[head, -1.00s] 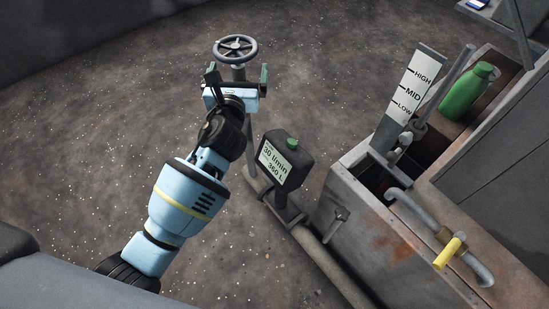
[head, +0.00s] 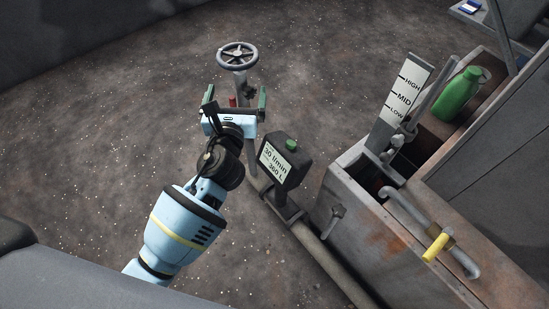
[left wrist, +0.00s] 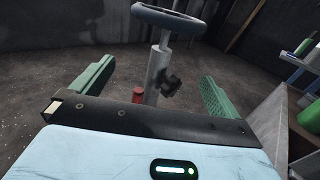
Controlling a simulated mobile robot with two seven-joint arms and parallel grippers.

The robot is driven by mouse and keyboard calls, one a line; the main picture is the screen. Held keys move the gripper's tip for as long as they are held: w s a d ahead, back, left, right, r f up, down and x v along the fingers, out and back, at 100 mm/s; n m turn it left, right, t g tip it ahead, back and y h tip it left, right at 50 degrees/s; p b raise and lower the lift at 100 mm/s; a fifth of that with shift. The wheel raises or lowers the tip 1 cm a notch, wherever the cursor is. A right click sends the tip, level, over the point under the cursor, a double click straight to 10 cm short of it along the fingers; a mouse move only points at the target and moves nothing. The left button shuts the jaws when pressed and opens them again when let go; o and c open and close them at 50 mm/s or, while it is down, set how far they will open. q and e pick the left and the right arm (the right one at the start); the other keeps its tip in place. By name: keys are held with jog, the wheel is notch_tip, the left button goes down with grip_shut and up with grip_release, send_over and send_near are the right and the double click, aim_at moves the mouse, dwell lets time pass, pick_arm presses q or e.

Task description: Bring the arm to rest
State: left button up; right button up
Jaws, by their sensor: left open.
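My left arm comes in from the lower left in the head view. Its left gripper (head: 236,101) is open, with its two green fingers spread wide and nothing held between them. In the left wrist view the same left gripper (left wrist: 155,95) shows its fingers on either side of a grey valve post (left wrist: 157,72) that stands beyond them. The grey handwheel (head: 237,56) tops that post, just past the fingertips in the head view. A small red part (left wrist: 138,95) shows near the post's base. My right gripper is not in view.
A dark meter box (head: 286,160) with a green button stands on the pipe right of my gripper. The floor at left is clear.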

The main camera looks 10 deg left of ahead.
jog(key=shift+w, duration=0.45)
pick_arm(q)
jog(key=s+f+n+g+h+p, duration=0.25)
jog(key=s+n+g+p, duration=0.45)
jog(key=s+n+p, duration=1.75)
jog(key=s+r+n+g+h+p, duration=0.1)
jog(key=s+r+n+p, duration=0.2)
jog(key=s, duration=0.9)
jog(key=s+r+n+g+h+p, duration=0.1)
jog(key=s+r+n+p, duration=0.3)
jog(key=s+r+p, duration=0.4)
jog(key=s+r, duration=0.3)
jog(key=shift+s+h, duration=0.35)
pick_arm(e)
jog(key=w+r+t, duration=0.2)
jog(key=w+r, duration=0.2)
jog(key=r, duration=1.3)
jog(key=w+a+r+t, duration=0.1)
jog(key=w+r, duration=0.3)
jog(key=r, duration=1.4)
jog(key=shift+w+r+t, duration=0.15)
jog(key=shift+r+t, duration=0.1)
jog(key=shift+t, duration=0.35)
pick_arm(q)
jog(key=shift+a+r+n, duration=0.1)
jog(key=shift+n, duration=0.15)
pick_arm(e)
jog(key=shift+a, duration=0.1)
